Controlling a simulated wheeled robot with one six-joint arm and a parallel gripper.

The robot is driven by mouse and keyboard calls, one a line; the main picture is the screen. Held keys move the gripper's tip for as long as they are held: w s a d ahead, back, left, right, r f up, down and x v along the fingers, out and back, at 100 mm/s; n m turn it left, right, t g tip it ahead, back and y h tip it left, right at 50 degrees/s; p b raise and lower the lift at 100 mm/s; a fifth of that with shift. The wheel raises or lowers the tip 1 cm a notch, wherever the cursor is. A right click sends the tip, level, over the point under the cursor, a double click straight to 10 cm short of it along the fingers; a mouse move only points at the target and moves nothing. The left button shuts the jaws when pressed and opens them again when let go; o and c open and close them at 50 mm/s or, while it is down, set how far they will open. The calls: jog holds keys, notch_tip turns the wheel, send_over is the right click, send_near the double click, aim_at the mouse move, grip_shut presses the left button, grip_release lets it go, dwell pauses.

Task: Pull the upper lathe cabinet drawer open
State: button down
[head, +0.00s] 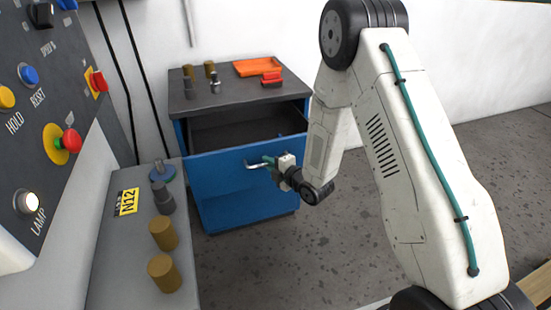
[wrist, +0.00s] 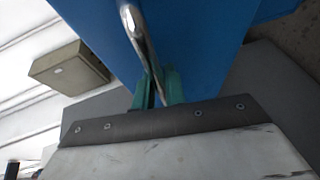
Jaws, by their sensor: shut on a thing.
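The lathe cabinet (head: 178,133) is blue with a dark grey top. Its upper drawer (head: 225,178) stands out from the body, and its dark inside shows behind the blue front. A silver bar handle (head: 252,165) is on the drawer front; in the wrist view the handle (wrist: 137,35) runs down between the green fingers. My gripper (head: 269,161) is shut on the handle, in front of the drawer. In the wrist view my gripper (wrist: 157,88) is close to the blue front (wrist: 205,45). The fingers partly hide the handle's near end.
Brass and grey cylinders and an orange tray (head: 258,67) are on the cabinet top. A grey ledge (head: 120,255) with several cylinders and an N12 label stands at left, below a control panel (head: 50,100). The speckled floor (head: 300,255) in front of the cabinet is clear.

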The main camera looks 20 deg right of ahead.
jog(key=shift+s+d, duration=0.1)
jog(key=shift+s, duration=0.25)
jog(key=c, duration=1.5)
grip_release()
jog(key=shift+o, duration=0.2)
jog(key=v, duration=0.7)
jog(key=shift+s, duration=0.35)
jog(key=shift+d, duration=0.15)
